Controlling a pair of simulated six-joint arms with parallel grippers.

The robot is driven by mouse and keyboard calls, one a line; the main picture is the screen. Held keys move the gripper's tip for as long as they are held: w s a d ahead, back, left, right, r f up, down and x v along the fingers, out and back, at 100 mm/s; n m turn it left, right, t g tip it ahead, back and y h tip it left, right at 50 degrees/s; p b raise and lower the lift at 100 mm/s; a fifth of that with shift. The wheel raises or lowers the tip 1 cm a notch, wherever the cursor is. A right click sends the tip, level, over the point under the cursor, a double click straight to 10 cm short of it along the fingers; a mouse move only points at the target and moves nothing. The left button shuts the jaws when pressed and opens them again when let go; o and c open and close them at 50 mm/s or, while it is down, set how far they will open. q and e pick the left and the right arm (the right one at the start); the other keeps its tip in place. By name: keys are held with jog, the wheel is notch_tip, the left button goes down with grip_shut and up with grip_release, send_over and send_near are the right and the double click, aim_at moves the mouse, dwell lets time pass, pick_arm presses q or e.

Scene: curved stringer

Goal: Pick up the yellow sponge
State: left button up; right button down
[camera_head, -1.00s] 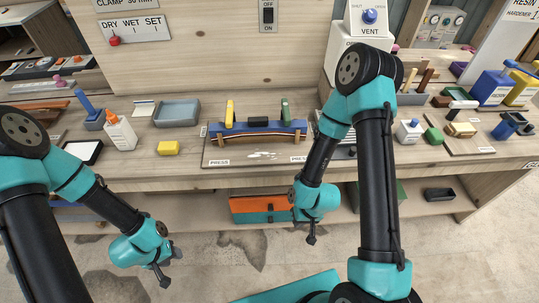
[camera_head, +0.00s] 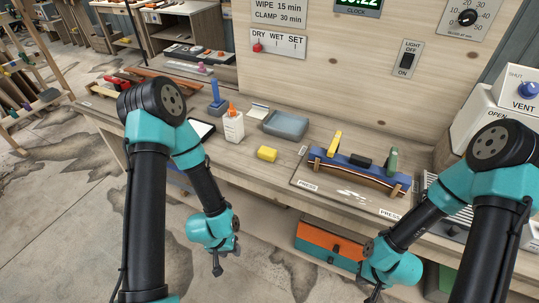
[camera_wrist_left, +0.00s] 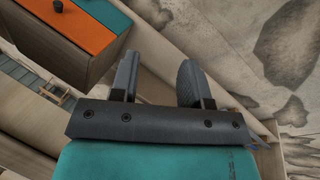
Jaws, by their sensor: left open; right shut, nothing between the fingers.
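The yellow sponge (camera_head: 267,154) lies on the workbench near its front edge, in front of the grey tray (camera_head: 286,125). My left gripper (camera_head: 217,270) hangs below and in front of the bench edge, to the left of the sponge and apart from it. In the left wrist view my left gripper (camera_wrist_left: 157,75) has its two fingers apart with nothing between them. My right gripper (camera_head: 374,296) is low at the bottom of the head view, in front of the bench, and holds nothing. The sponge does not show in the left wrist view.
A white glue bottle (camera_head: 233,125) stands left of the sponge. Right of it is a board (camera_head: 310,185) with a blue curved form, clamps and a wooden strip. An orange and teal box (camera_head: 328,245) sits under the bench; it also shows in the left wrist view (camera_wrist_left: 75,25).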

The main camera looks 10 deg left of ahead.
dwell(0.4)
pick_arm(q)
jog(key=o, duration=0.6)
jog(key=shift+o, duration=0.2)
